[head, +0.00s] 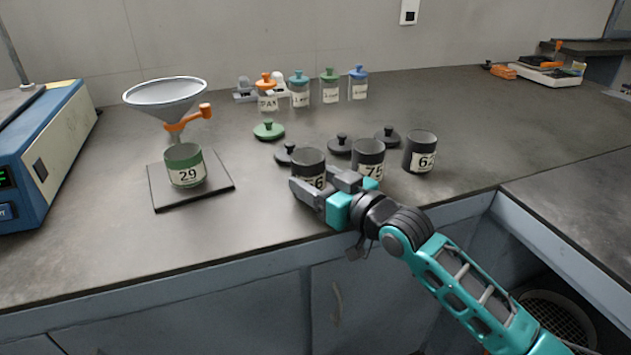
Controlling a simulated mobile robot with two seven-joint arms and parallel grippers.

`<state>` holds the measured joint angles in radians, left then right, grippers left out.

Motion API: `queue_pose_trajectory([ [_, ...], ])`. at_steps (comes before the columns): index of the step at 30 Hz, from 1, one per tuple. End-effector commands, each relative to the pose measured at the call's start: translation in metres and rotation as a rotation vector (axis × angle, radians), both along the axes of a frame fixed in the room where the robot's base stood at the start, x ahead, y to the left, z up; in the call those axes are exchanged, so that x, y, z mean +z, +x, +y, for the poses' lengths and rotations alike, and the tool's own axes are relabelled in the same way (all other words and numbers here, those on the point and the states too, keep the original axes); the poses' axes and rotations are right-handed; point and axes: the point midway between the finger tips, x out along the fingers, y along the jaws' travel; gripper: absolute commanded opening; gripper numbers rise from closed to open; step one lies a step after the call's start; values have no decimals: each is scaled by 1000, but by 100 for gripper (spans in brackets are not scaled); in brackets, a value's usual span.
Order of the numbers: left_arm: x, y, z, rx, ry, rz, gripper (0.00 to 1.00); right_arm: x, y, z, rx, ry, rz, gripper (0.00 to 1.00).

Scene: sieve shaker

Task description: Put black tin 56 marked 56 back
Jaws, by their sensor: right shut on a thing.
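Black tin 56 (308,161) is an open, dark cylinder with a white label, upright at the front of the row of black tins on the grey bench. My right gripper (324,187) is shut on it, its fingers partly covering the label. I cannot tell whether the tin touches the bench. Black tin 75 (369,153) stands close to its right, and another black tin (420,151), its label partly readable as 6, stands further right. My left gripper is not in view.
Black lids (341,144) lie behind the tins, with a green lid (269,130) further left. Green tin 29 (184,166) stands on a dark plate (160,196) under a funnel (166,93). Lidded jars (330,88) stand at the back. Bench between plate and tins is clear.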

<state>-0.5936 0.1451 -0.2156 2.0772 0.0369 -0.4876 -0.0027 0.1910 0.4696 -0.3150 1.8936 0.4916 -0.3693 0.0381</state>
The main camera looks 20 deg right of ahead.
Motion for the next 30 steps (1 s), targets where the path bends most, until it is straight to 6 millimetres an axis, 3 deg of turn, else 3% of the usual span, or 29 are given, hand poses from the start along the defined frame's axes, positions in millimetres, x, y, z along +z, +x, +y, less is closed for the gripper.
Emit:
queue_pose_trajectory([
  [4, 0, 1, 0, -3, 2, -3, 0, -4, 0, 0, 0, 0, 1, 28],
  [5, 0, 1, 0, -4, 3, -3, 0, -3, 0, 0, 0, 0, 1, 63],
  [12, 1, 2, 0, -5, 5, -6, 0, -3, 0, 0, 0, 0, 1, 86],
  [22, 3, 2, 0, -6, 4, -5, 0, 1, -2, -1, 0, 0, 1, 86],
  [30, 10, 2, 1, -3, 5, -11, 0, 2, -38, -17, 0, -3, 4, 86],
])
